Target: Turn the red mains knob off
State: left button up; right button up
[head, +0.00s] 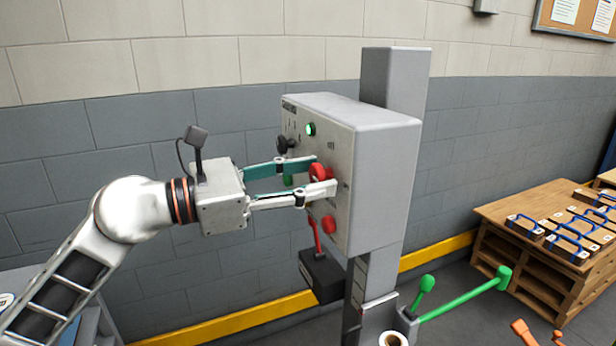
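The red mains knob (319,172) is on the front face of a grey control box (372,150) mounted on a grey post. My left gripper (325,176) reaches in from the left, its two fingers on either side of the red knob. The near finger partly hides the knob, and I cannot tell whether the fingers touch it. Another red button (328,224) sits lower on the same face. A lit green button (310,129) and a black knob (284,144) are higher up. My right gripper is not in view.
A black box with a red lever (320,275) hangs below the control box. Green-handled levers (470,295) stick out to the right of the post. A block wall is behind.

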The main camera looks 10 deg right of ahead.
pick_arm(q)
jog(key=c, duration=0.8)
jog(key=shift+o, duration=0.2)
jog(key=shift+r+p, duration=0.2)
jog(key=shift+p, duration=0.2)
jog(key=shift+r+n+p, duration=0.1)
jog(key=shift+n+p, duration=0.2)
jog(key=shift+n, duration=0.1)
jog(key=shift+r+n+p, duration=0.1)
jog(key=shift+n+p, duration=0.2)
jog(key=shift+p, duration=0.15)
jog(key=n+p, duration=0.6)
jog(key=p, duration=0.2)
jog(key=n+p, duration=0.4)
jog(key=p, duration=0.1)
jog(key=shift+n+p, duration=0.3)
jog(key=shift+f+n+p, duration=0.25)
jog(key=shift+n+p, duration=0.1)
jog(key=shift+n, duration=0.15)
jog(key=shift+n+p, duration=0.3)
jog(key=shift+n, duration=0.5)
jog(key=shift+f+n, duration=0.1)
jog(key=shift+n, duration=1.5)
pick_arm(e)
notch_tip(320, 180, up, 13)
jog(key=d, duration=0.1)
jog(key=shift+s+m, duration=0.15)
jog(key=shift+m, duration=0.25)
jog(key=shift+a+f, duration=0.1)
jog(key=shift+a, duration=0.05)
